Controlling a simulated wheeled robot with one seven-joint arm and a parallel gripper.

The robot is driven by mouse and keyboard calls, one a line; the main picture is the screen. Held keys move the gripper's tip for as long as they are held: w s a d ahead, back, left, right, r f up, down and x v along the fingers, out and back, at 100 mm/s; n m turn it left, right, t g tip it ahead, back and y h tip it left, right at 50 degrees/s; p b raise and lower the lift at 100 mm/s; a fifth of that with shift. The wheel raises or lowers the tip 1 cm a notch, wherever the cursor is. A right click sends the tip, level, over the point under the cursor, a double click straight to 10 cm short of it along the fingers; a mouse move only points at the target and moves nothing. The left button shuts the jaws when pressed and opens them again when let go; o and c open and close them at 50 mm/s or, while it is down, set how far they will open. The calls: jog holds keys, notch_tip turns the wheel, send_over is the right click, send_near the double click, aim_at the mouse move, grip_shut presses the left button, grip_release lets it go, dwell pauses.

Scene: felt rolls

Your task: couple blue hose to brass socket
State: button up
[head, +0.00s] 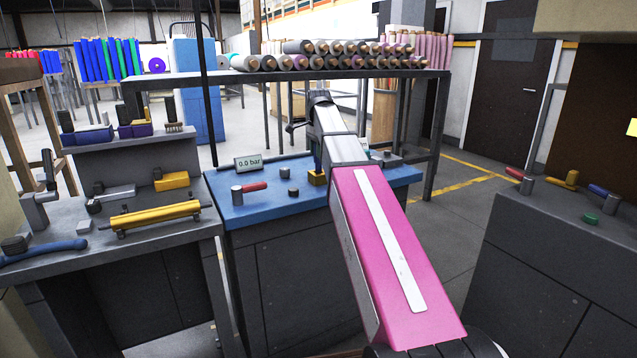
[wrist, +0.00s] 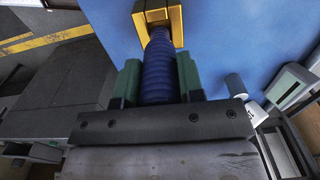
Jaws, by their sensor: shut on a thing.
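In the wrist view a ribbed dark blue hose (wrist: 158,58) runs between the two green pads of my gripper (wrist: 158,82), which is shut on it. The hose's far end meets the yellow brass socket (wrist: 178,24) and lies between its two side walls. I cannot tell from here how deep it sits or whether it is locked. In the head view the brass socket (head: 317,178) stands on the blue bench top (head: 285,211), with a sliver of the hose (head: 316,152) above it. My pink arm hides most of my gripper there.
A display (head: 248,162) reading 0.0 bar, a grey post with a red handle (head: 252,188) and a small dark knob (head: 293,192) stand left of the socket. A rack of felt rolls (head: 300,62) stands behind. A tool-covered bench (head: 85,210) is at left.

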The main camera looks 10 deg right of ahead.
jog(key=shift+f, duration=1.75)
dwell(1.8)
jog(key=o, duration=1.1)
jog(key=shift+r, duration=0.1)
notch_tip(320, 180, up, 11)
jog(key=shift+f, duration=0.2)
